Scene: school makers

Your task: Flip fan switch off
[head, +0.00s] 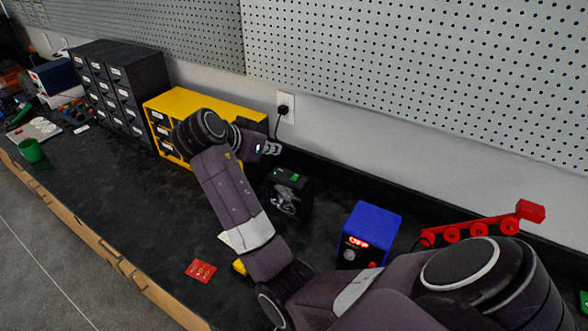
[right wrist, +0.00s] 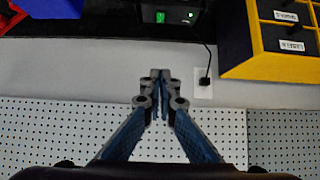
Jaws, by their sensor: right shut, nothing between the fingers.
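The fan (head: 283,200) is a small black box with a round fan face, standing on the dark bench near the back wall. A green-lit spot, seemingly its switch (head: 287,174), shows on its upper part. In the right wrist view, where the scene appears upside down, the green switch (right wrist: 160,17) is at the top middle. My right gripper (head: 274,149) is shut and empty, above and behind the fan, apart from the switch. Its closed fingertips (right wrist: 160,75) point toward the fan in the wrist view. My left gripper is not in view.
A yellow drawer cabinet (head: 217,98) stands left of the fan, with a plugged wall outlet (head: 285,108) behind. A blue box with a red display (head: 372,226) and a red wheeled object (head: 480,227) stand to the right. The bench front is mostly clear.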

